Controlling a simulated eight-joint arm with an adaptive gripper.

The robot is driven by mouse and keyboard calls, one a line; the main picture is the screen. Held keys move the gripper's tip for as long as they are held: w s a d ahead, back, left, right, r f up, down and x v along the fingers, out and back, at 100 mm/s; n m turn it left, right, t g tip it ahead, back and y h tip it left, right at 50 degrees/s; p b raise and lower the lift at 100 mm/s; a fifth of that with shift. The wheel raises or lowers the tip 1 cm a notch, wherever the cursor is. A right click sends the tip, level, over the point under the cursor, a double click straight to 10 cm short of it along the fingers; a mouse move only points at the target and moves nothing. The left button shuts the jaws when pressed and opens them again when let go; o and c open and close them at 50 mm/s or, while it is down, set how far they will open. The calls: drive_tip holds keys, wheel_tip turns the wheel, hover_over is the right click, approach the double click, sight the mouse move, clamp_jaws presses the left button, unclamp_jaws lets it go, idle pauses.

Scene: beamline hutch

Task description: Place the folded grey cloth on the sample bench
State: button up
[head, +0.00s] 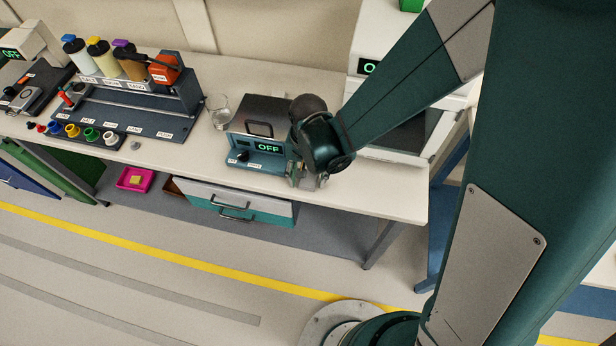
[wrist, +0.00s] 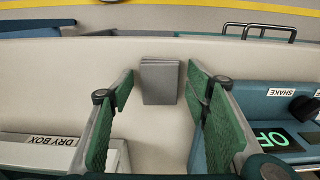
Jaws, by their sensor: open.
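The folded grey cloth (wrist: 160,80) lies flat on the pale top of the sample bench (head: 390,203), near its front edge. In the wrist view it is just beyond and between the fingertips of my gripper (wrist: 160,90). My gripper is open, with a green-padded finger on each side and a clear gap between them. In the head view my gripper (head: 308,180) points down at the bench, close to the right side of the shaker. I cannot make out the cloth clearly there.
The teal shaker (head: 255,150) with an OFF display stands close beside my gripper. A dry box (wrist: 40,150) is on the other side in the wrist view. A glass beaker (head: 217,111) and a bottle rack (head: 140,105) stand further left. Bare bench top lies to the right.

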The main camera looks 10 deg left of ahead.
sight(309, 180)
drive_tip(key=shift+r, duration=0.2)
wheel_tip(309, 180, up, 12)
drive_tip(key=p, duration=0.1)
idle(0.9)
idle(0.9)
drive_tip(key=w+d+r+t+y, duration=0.1)
drive_tip(key=d+r+t, duration=0.1)
drive_tip(key=d+r, duration=0.55)
drive_tip(key=w+d+r+t, duration=0.1)
drive_tip(key=d+r, duration=0.4)
drive_tip(key=d, duration=0.5)
drive_tip(key=s+d+r+t, duration=0.2)
drive_tip(key=d+r, duration=0.1)
drive_tip(key=d, duration=0.5)
drive_tip(key=s+d+r+t+h, duration=0.1)
drive_tip(key=s+d+r+t, duration=0.1)
drive_tip(key=d, duration=0.6)
drive_tip(key=shift+v, duration=1.1)
